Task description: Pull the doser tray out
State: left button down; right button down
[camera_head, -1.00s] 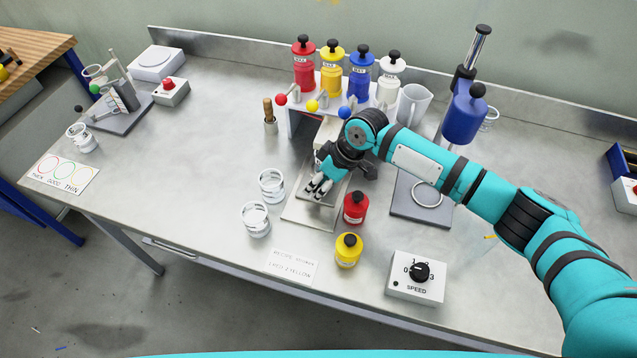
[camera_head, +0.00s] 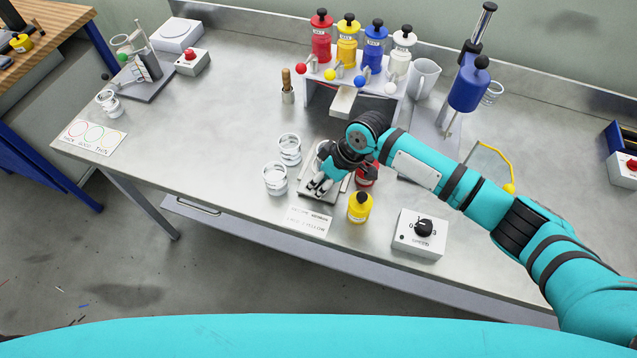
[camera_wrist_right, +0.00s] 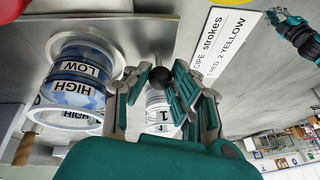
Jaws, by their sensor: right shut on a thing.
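The doser tray (camera_head: 328,198), a flat grey metal plate, lies at the bench front in the head view, partly hidden by my right gripper (camera_head: 317,186). In the right wrist view its surface shows at the upper left (camera_wrist_right: 125,28). A clear cup (camera_wrist_right: 75,85) with HIGH and LOW bands appears to stand on the tray. My right gripper is shut on a black ball knob (camera_wrist_right: 160,77), seen between its fingertips. A small teal and black gripper, apparently my left (camera_wrist_right: 290,30), shows at the wrist view's upper right; its fingers are too small to read.
The doser rack (camera_head: 378,103) with red, yellow, blue and white bottles stands behind. Two beakers (camera_head: 289,150) (camera_head: 275,179) stand left of my gripper. A yellow bottle (camera_head: 359,208), a partly hidden red bottle (camera_head: 367,177) and a speed box (camera_head: 419,235) are to the right.

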jog(key=c, duration=1.3)
grip_release()
jog(key=shift+o, duration=1)
jog(key=shift+r, duration=0.1)
pick_arm(q)
jog(key=shift+w+d, duration=0.2)
jog(key=shift+w, duration=0.7)
pick_arm(e)
jog(key=v, duration=1.2)
jog(key=shift+s+a, duration=0.1)
